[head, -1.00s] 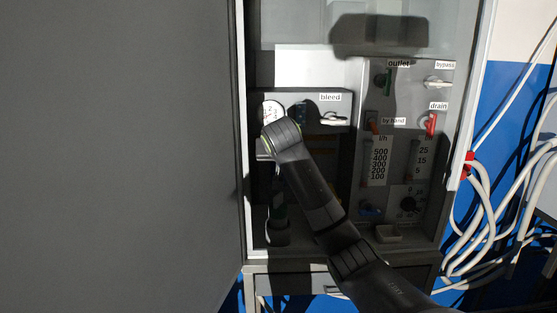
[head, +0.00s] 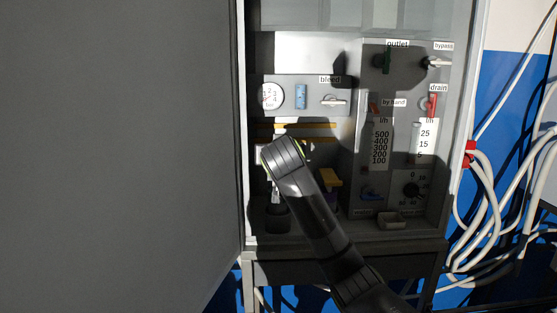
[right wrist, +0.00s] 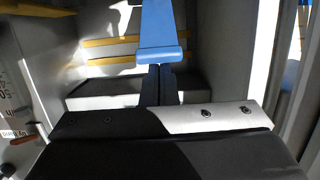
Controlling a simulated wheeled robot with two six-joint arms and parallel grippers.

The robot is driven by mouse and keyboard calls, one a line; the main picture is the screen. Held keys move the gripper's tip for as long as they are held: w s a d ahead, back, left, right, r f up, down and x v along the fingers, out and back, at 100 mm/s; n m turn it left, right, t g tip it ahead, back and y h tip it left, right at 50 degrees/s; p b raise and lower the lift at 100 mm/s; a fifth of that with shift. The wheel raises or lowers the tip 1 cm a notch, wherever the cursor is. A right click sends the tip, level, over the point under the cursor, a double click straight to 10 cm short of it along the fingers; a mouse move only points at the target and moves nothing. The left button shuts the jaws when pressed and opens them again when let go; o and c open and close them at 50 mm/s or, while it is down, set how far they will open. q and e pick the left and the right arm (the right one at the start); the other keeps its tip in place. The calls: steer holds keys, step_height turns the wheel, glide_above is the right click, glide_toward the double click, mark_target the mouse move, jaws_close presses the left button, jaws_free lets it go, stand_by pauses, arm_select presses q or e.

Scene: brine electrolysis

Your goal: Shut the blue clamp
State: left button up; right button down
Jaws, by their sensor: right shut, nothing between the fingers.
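The blue clamp (right wrist: 160,28) shows in the right wrist view as a long blue piece with a wider lip at its lower end. My right gripper (right wrist: 160,70) is shut, its two dark fingers together with their tips right at that lip. I cannot tell whether they touch it. In the head view my right wrist covers this spot, so I cannot make out the clamp or the fingertips there. My left gripper is not in view.
The open cabinet holds a gauge (head: 270,96), a small blue block (head: 300,97), a bleed valve (head: 334,101), a yellow part (head: 330,179) right of my arm, and a right-hand panel of valves and scales (head: 404,110). A large grey surface (head: 120,150) fills the left. White hoses (head: 485,200) hang at right.

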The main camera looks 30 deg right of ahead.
step_height(320, 180, down, 8)
steer(key=s+a+t+h+b, duration=0.1)
steer(key=s+t+h+b, duration=0.1)
steer(key=b, duration=1.1)
steer(key=shift+s+a+t+h, duration=0.3)
steer(key=shift+t+h, duration=0.2)
steer(key=shift+t, duration=0.9)
